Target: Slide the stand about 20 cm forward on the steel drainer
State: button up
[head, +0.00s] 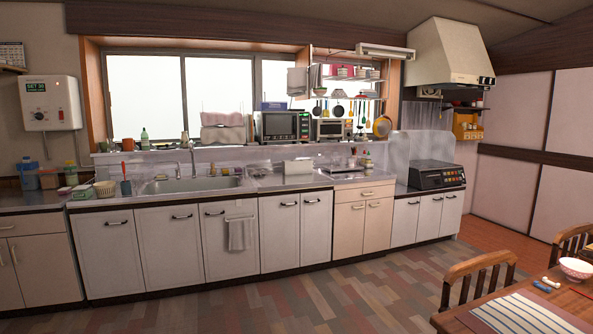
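The steel drainer (266,183) is the metal worktop to the right of the sink (190,186), in the middle of the head view. A small pale, box-like thing (298,168) stands upright on it near the back. It may be the stand, but it is too small to tell for sure. Nothing is seen touching its front. My gripper and arm are not in view.
A grey tray-like thing (343,175) and small bottles (368,162) are to the right on the counter. A microwave (284,125) sits on the ledge behind. The floor (270,306) before the cabinets is clear. A table (520,312) and chairs (478,272) occupy the lower right.

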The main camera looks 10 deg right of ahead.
aim_at(300, 166)
jog(key=i+z, duration=0.1)
jog(key=i, duration=5.8)
jog(key=z, duration=0.25)
